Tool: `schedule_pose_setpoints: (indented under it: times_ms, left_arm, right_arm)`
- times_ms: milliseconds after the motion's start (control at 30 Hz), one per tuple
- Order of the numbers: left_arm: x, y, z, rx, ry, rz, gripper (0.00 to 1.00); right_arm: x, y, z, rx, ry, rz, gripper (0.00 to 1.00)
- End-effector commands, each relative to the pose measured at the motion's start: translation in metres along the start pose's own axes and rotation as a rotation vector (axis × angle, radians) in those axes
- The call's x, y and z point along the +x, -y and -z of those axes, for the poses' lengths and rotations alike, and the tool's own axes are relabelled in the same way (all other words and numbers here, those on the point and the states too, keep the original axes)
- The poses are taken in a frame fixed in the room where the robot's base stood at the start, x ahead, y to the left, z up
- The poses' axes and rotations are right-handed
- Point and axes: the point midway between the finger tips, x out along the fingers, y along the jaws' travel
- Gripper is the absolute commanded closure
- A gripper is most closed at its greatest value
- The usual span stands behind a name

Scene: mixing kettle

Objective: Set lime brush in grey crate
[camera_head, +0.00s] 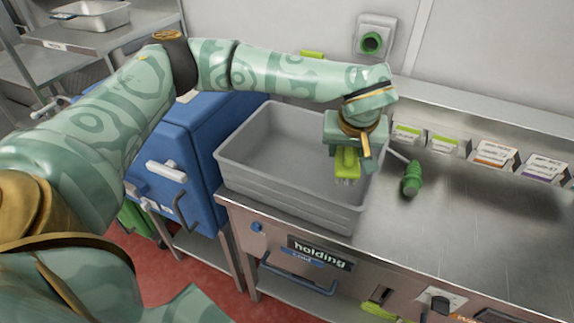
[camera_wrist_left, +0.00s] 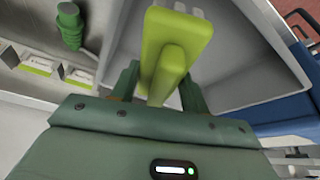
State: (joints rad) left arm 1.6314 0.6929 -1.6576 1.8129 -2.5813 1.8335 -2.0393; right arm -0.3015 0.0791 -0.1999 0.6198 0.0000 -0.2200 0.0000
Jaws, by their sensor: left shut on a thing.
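The lime brush (camera_head: 347,161) is held in my left gripper (camera_head: 350,146), whose fingers are shut on it. It hangs over the right end of the grey crate (camera_head: 290,196), near the rim. In the left wrist view the brush (camera_wrist_left: 176,45) sits between the two fingers of my gripper (camera_wrist_left: 158,85), with the crate (camera_wrist_left: 236,72) behind it. Whether the brush touches the crate cannot be told. The crate stands on the steel counter, and the part of its floor that shows looks bare. My right gripper is not in view.
A green-handled tool (camera_head: 411,178) lies on the steel counter (camera_head: 470,225) right of the crate. Small labelled boxes (camera_head: 495,155) line the back ledge. A blue cabinet (camera_head: 190,135) stands left of the crate. The counter's right part is clear.

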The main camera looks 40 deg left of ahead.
Motion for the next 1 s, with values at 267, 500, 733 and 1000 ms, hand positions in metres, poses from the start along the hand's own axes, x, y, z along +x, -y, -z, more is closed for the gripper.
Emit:
schedule_pose_setpoints:
  times_ms: [267, 500, 733, 1000]
  left_arm:
    - [0.0, 0.0, 0.002, 0.25, 0.002, -0.104, 0.76]
    - [0.03, 0.022, 0.022, 0.299, 0.005, -0.122, 0.76]
    - [0.085, 0.058, 0.056, 0.3, 0.007, -0.121, 0.76]
    - [0.125, 0.075, 0.066, 0.301, 0.004, -0.124, 0.76]
  right_arm:
    - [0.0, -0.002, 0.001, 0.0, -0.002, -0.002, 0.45]
    - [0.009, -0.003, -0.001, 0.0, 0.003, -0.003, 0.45]
    - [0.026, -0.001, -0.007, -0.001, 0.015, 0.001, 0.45]
    - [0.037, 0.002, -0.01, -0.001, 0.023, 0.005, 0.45]
